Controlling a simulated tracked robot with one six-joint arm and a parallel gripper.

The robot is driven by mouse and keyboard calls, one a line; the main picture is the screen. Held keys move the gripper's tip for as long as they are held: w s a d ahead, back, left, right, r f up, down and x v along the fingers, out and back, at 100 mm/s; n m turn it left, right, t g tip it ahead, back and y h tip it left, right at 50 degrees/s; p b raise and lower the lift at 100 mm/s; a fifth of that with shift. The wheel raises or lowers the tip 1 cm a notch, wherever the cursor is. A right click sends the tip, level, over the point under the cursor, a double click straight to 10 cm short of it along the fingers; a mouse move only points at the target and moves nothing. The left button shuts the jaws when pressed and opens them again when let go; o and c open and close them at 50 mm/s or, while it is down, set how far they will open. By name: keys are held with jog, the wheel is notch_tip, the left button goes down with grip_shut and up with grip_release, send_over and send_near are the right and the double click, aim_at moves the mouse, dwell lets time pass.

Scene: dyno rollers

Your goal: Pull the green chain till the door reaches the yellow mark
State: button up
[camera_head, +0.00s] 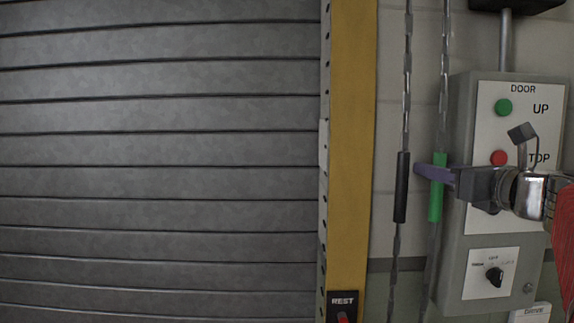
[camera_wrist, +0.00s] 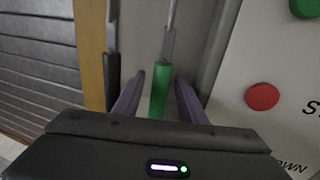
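The green chain carries a green sleeve (camera_head: 437,188), which hangs upright in front of the wall, right of a second chain with a black sleeve (camera_head: 402,187). My gripper (camera_head: 434,172) reaches in from the right at the green sleeve's upper part. In the wrist view, the green sleeve (camera_wrist: 160,90) stands between my two purple fingers (camera_wrist: 161,80), with a narrow gap on each side; the gripper looks open around it. The grey slatted door (camera_head: 160,150) fills the left. I cannot make out a separate yellow mark.
A yellow post (camera_head: 350,130) stands between door and chains, with a REST label (camera_head: 344,300) low on it. A grey control box (camera_head: 460,240) with green and red buttons and a knob stands close behind my gripper on the right. The black sleeve is close left of my fingertips.

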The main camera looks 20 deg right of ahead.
grip_shut()
dwell(0.3)
